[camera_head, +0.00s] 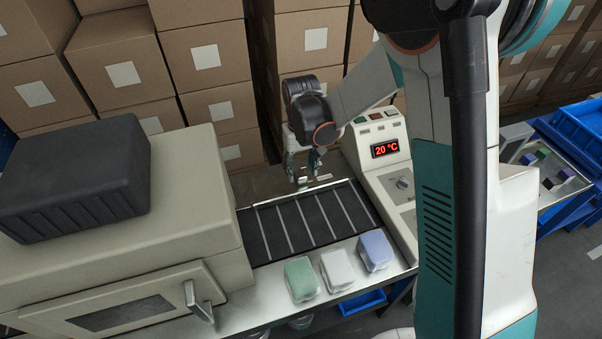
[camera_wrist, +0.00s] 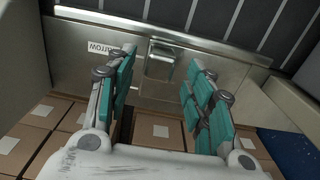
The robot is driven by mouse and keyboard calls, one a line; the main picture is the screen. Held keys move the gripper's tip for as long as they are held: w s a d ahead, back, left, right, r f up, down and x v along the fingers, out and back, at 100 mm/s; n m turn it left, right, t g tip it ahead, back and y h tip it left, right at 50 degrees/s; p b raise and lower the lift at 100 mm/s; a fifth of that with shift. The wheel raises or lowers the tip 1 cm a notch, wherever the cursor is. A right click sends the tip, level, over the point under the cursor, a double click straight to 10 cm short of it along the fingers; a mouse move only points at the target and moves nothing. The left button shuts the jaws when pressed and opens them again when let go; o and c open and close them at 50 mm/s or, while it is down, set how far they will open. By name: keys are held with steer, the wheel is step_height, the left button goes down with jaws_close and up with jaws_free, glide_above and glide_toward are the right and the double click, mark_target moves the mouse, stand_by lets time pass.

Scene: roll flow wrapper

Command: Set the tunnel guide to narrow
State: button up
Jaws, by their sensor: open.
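My gripper (camera_head: 302,168) is open at the far side of the conveyor. In the wrist view my gripper (camera_wrist: 160,75) has its teal-padded fingers wide apart and nothing between them. A metal tab (camera_wrist: 160,64), which looks like the tunnel guide's handle, stands on the metal side plate beyond the fingers, roughly centred between them. I see no clear contact with it. A white label (camera_wrist: 100,48), reading NARROW upside down, is on the plate left of the tab. In the head view the tab is too small to make out for certain.
Green (camera_head: 301,279), white (camera_head: 337,270) and lilac (camera_head: 376,250) packs lie on the near ledge. Stacked cartons (camera_head: 205,55) stand behind.

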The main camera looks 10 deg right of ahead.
steer(key=shift+f, duration=0.75)
steer(key=shift+c, duration=0.5)
jaws_close()
steer(key=s, duration=0.3)
steer(key=s+d+b, duration=0.1)
steer(key=s, duration=0.2)
steer(key=shift+s+d, duration=0.15)
steer(key=shift+o, duration=0.5)
jaws_free()
steer(key=shift+r, duration=0.15)
step_height(320, 180, up, 12)
